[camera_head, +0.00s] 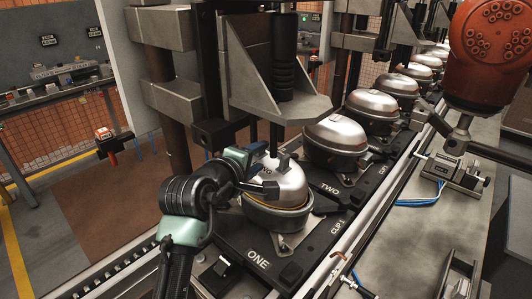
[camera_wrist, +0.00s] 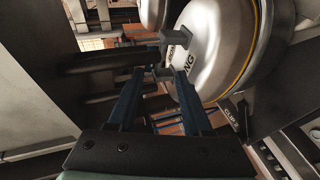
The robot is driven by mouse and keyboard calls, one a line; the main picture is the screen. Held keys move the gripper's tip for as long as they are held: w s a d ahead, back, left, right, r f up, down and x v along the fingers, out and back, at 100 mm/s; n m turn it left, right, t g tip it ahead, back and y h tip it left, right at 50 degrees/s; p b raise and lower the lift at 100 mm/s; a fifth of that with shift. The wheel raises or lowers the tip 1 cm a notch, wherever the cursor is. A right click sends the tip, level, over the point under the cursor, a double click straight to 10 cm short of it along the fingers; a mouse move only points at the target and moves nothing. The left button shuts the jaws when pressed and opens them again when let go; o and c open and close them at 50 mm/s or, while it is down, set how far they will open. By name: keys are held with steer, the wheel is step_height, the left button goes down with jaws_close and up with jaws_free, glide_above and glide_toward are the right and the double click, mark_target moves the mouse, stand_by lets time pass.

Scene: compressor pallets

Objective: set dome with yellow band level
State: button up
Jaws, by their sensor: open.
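The dome with the yellow band (camera_head: 287,180) is a shiny silver cap on the nearest compressor, the one at the pallet place marked ONE. Its thin yellow band shows along the rim above the grey lower bowl (camera_head: 278,219). I cannot tell clearly how far the dome tilts. In the wrist view the dome (camera_wrist: 212,45) fills the upper middle, with dark lettering and the yellow band on its right. My gripper (camera_head: 262,171) is open at the dome's upper left side, its fingers close to the lettered part. In the wrist view its fingertips (camera_wrist: 172,62) overlap the dome's left edge; contact is unclear.
A second silver compressor (camera_head: 336,137) stands behind at TWO, with several more in a row beyond. A grey press frame with a black vertical cylinder (camera_head: 284,62) hangs close above the dome. An orange-red round machine part (camera_head: 490,50) is at upper right. The right-hand bench holds a small gauge (camera_head: 447,167).

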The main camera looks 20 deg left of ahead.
mark_target(266, 167)
steer(key=shift+x, duration=2.55)
jaws_close()
steer(key=shift+r+p, duration=0.65)
steer(key=shift+r, duration=0.05)
steer(key=shift+h, duration=0.3)
stand_by(0.5)
steer(key=shift+p, duration=0.45)
stand_by(0.6)
steer(key=shift+f, duration=0.55)
stand_by(0.7)
